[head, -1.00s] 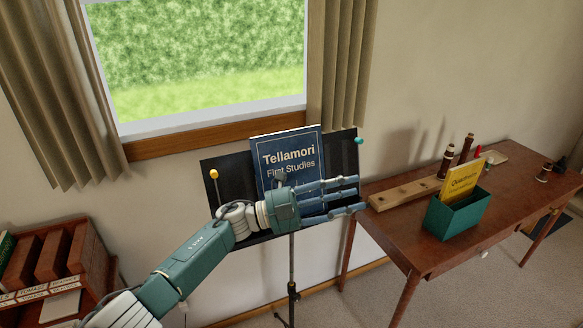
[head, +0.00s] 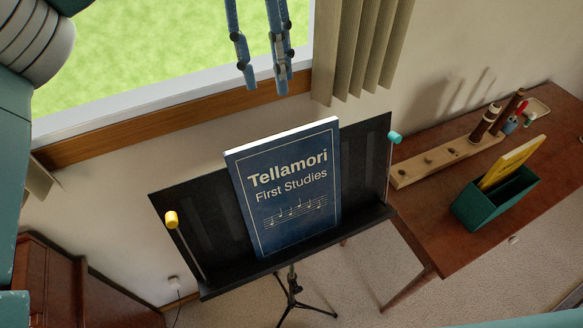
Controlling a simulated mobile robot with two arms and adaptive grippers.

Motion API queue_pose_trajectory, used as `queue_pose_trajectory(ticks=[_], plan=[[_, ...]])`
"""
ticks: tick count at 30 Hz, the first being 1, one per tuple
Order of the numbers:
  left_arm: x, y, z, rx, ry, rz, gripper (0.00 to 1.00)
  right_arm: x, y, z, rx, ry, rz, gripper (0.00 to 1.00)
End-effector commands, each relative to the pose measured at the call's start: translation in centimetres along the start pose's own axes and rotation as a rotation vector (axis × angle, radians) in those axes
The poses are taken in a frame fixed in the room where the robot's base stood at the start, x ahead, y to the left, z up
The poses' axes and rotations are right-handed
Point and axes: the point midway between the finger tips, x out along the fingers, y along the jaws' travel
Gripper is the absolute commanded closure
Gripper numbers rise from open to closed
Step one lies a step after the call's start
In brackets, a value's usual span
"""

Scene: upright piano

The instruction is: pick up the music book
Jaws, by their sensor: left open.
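The music book (head: 288,190) is dark blue with pale pages along its top edge. Its cover reads "Tellamori First Studies" above a row of printed notes. It leans upright on the black music stand (head: 363,165), its lower edge on the stand's ledge. My left gripper (head: 265,88) shows at the top of the head view, blue fingers pointing down. It is open and empty, above the book's top edge in the picture, with a visible gap between them. My right gripper is not in view.
The stand has a yellow knob (head: 171,219) at left and a teal knob (head: 394,137) at right. A wooden table (head: 440,215) stands at right with a green box (head: 495,203) holding a yellow book. A window sill (head: 180,113) and curtain (head: 362,50) lie behind.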

Motion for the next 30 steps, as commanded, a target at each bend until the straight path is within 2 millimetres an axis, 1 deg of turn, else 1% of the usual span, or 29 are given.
queue_pose_trajectory(ticks=[1, 4, 6, 9, 13, 16, 18, 21, 25, 30], plan=[[0.9, 0.1, -0.1, 0.002, 0.007, 0.0, 0.57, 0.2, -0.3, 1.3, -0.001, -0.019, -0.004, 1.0], [2.7, 0.0, -0.2, 0.003, 0.006, -0.001, 0.57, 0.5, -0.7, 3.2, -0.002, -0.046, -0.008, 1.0], [3.6, 0.0, -0.1, 0.003, 0.007, -0.002, 0.57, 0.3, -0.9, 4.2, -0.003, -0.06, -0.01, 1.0], [4.7, 0.0, -0.1, 0.001, 0.004, -0.001, 0.57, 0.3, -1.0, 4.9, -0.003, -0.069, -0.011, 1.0], [5.3, -0.1, -0.1, -0.001, 0.003, 0.001, 0.57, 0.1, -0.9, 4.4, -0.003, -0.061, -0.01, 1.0], [6.0, -0.3, -0.2, 0.0, 0.004, 0.0, 0.57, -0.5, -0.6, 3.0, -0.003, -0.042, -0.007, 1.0], [6.8, -0.6, -0.3, 0.001, 0.005, -0.001, 0.57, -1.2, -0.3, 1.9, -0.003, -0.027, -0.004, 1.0], [8.3, -0.8, -0.4, 0.0, 0.005, -0.001, 0.57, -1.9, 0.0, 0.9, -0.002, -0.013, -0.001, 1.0], [9.9, -0.7, -0.3, -0.001, 0.002, -0.001, 0.57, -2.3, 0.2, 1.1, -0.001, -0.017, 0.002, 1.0], [10.4, -0.7, -0.3, -0.001, 0.001, 0.001, 0.57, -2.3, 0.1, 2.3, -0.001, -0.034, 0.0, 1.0]])
